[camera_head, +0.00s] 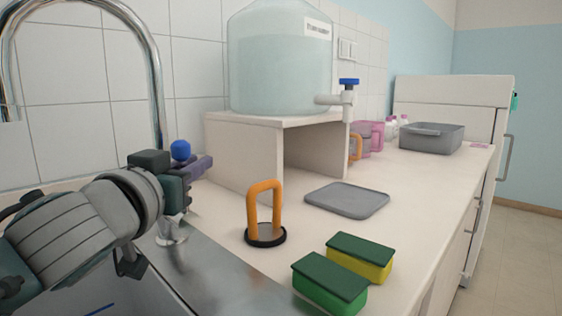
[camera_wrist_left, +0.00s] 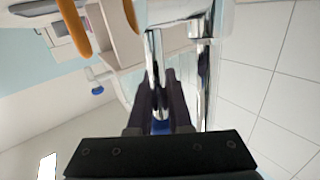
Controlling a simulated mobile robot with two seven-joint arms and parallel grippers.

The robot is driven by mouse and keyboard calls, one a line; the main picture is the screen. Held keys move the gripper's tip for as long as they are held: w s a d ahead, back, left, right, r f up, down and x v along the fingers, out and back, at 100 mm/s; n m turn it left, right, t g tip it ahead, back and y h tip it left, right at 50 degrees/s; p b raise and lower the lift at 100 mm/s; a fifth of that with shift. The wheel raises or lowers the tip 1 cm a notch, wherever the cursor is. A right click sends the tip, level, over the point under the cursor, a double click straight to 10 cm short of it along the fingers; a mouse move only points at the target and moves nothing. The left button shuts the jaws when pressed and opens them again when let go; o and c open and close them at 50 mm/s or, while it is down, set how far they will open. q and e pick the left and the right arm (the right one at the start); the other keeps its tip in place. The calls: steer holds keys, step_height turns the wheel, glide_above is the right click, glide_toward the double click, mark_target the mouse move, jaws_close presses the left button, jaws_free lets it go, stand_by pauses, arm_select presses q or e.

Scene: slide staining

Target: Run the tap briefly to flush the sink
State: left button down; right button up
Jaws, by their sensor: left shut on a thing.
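The chrome tap (camera_head: 158,85) rises in a tall arch at the left of the head view, over the steel sink (camera_head: 215,270). My left gripper (camera_head: 203,164) is at the tap, shut on its lever. The lever's blue knob (camera_head: 180,150) shows just above the fingers. In the left wrist view my dark fingers (camera_wrist_left: 160,105) close around the chrome lever (camera_wrist_left: 155,60), with a bit of blue between them. The tap's column (camera_wrist_left: 205,90) runs beside them. My right gripper is not in view.
An orange-handled holder (camera_head: 265,215), a grey tray (camera_head: 347,200) and two green-topped sponges (camera_head: 330,283) lie on the counter right of the sink. A large water carboy (camera_head: 280,65) with a blue-handled spigot stands on a white riser (camera_head: 245,150) behind.

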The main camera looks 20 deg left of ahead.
arm_select(q)
steer(key=w+g+p, duration=0.1)
steer(key=p, duration=0.2)
steer(key=w+f+m+g+p, duration=0.1)
steer(key=p, duration=0.3)
steer(key=shift+d+m+g, duration=0.3)
steer(key=shift+d, duration=0.1)
steer(key=shift+s, duration=0.1)
steer(key=c, duration=0.8)
jaws_free()
steer(key=shift+c, duration=0.2)
steer(key=p+v, duration=0.1)
steer(key=v, duration=0.9)
